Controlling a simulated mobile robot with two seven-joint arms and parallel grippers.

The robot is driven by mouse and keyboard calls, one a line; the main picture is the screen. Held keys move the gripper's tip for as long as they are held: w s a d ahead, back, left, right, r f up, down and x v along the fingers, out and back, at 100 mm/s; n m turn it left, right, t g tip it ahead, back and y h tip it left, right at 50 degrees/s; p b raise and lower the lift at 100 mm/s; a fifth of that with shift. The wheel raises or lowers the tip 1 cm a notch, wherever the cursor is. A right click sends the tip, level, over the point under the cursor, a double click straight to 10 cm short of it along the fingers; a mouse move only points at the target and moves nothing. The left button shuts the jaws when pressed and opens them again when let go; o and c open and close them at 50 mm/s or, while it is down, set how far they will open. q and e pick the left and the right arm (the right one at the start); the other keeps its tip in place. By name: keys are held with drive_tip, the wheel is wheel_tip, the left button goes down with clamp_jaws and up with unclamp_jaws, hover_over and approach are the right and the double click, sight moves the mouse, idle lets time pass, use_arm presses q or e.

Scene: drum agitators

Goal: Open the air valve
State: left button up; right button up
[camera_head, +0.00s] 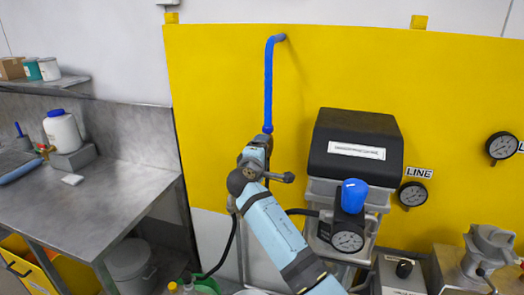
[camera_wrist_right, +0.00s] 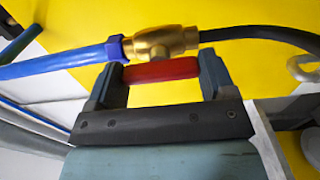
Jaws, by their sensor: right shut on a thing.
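The air valve is a brass body (camera_wrist_right: 160,43) with a red handle (camera_wrist_right: 160,70), seen in the right wrist view. A blue hose (camera_wrist_right: 62,62) joins it on the left and a black hose (camera_wrist_right: 262,33) leaves on the right. My right gripper (camera_head: 262,143) is shut on the red handle, which lies between its two fingers along the brass body. In the head view the blue hose (camera_head: 268,85) runs down the yellow panel to the gripper, which hides the valve. My left gripper is not in view.
The yellow panel (camera_head: 220,75) stands behind the arm. Right of the gripper are a black-topped unit (camera_head: 355,133), a blue regulator knob (camera_head: 353,196) and a gauge (camera_head: 347,241). A metal table (camera_head: 100,205) with a white jug (camera_head: 63,133) stands left.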

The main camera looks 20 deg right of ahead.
drive_tip(key=shift+r, duration=0.1)
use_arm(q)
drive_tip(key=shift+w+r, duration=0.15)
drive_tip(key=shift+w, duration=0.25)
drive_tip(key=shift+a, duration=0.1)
use_arm(e)
drive_tip(key=o, duration=0.9)
use_arm(q)
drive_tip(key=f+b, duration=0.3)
drive_tip(key=b, duration=0.1)
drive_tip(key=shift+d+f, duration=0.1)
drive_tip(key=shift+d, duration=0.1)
use_arm(e)
drive_tip(key=v, duration=1.3)
drive_tip(key=shift+s+a, duration=0.2)
drive_tip(key=shift+s, duration=0.05)
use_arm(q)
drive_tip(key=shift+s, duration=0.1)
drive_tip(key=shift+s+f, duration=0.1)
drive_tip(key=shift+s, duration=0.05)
